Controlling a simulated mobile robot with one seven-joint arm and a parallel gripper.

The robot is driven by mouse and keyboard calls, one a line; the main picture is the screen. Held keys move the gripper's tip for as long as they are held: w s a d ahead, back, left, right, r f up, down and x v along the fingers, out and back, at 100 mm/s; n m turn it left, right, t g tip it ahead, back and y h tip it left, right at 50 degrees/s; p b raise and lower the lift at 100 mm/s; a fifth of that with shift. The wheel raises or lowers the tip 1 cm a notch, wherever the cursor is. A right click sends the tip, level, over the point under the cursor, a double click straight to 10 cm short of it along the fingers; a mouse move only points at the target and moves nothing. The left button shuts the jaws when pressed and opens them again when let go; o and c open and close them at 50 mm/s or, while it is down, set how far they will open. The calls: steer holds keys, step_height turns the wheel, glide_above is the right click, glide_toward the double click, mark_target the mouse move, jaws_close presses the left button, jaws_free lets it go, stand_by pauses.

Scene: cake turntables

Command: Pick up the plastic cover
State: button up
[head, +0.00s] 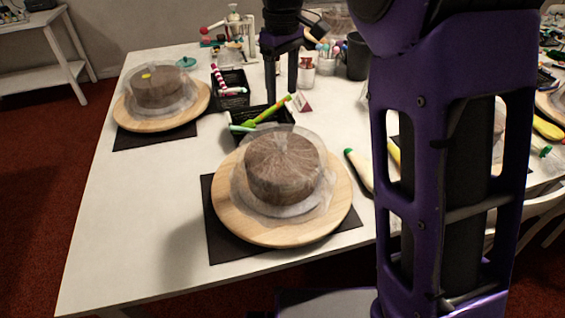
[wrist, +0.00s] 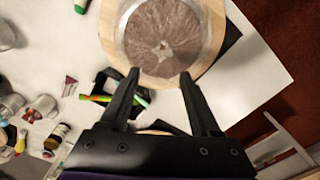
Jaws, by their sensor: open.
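A clear plastic cover (head: 318,172) sits over a round brown cake on the front wooden turntable (head: 232,226). The cover also shows at the top of the wrist view (wrist: 165,38), with the turntable rim (wrist: 208,72) around it. A second clear cover (head: 158,84) is over another cake on the back-left turntable (head: 135,124). My gripper (head: 281,96) points down, open and empty, behind the front turntable in the head view, near the black trays. In the wrist view the two fingertips (wrist: 160,76) are spread just below the covered cake, with nothing between them.
Black trays (head: 288,112) of colourful tools stand behind the front turntable. A dark cup (head: 357,56) and jars (head: 306,72) stand farther back. Green-tipped tools (head: 357,170) lie to its right. My arm blocks the right side. The white table (head: 110,210) is clear at front left.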

steer(key=b, duration=0.1)
glide_above(282, 139)
steer(key=f, duration=0.7)
steer(key=shift+w+f, duration=0.25)
steer(key=shift+w, duration=0.1)
steer(key=shift+s+f+b, duration=0.2)
steer(key=shift+f+b, duration=0.2)
steer(key=shift+f, duration=1)
steer(key=shift+s+f+b, duration=0.15)
steer(key=shift+f+b, duration=0.2)
steer(key=shift+f, duration=1)
jaws_close()
